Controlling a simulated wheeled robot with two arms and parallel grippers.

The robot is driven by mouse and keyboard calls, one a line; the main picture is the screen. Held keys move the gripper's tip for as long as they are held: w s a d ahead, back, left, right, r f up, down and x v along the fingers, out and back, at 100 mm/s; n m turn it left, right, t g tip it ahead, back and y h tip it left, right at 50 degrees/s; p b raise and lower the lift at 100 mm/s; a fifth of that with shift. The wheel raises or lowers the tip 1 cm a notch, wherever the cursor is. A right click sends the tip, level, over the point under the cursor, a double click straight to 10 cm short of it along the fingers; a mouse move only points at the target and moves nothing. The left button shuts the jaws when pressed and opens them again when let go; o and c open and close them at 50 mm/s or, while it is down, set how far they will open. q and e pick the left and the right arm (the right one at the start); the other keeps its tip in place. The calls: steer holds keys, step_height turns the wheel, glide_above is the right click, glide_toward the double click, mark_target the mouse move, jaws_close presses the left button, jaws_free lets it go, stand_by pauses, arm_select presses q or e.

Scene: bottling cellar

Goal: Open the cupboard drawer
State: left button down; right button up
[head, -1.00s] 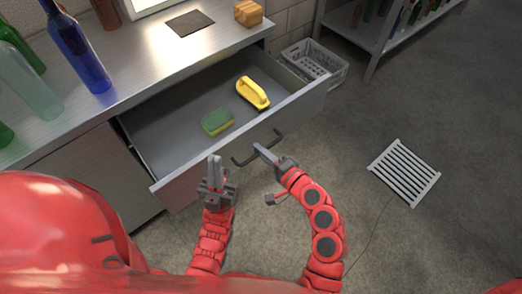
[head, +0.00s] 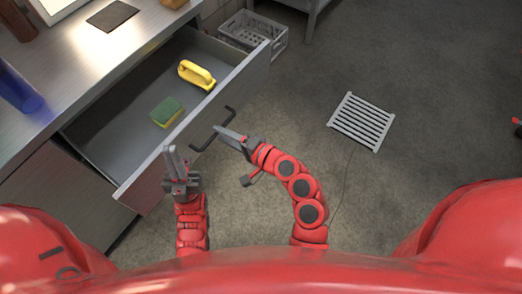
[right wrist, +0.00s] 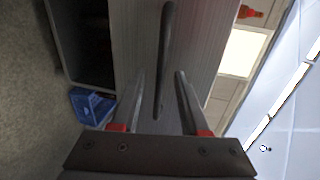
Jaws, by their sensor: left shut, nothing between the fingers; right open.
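The cupboard drawer (head: 139,186) stands pulled well out from under the metal worktop in the head view, its inside visible. Its dark bar handle (head: 199,148) is on the drawer front. The handle also shows in the right wrist view (right wrist: 166,50). My right gripper (head: 217,130) is open at the handle; in the right wrist view its fingers (right wrist: 159,74) are on either side of the bar's near end, with gaps showing. My left gripper (head: 170,149) is shut and empty, pointing up in front of the drawer's left part, off the handle.
A blue bottle (head: 18,90) stands on the worktop. A grey crate (head: 254,33) is beyond the drawer.

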steer(key=p+v, duration=0.1)
steer(key=v, duration=1.3)
steer(key=shift+s+d+p, duration=0.2)
steer(key=shift+d+p, duration=0.15)
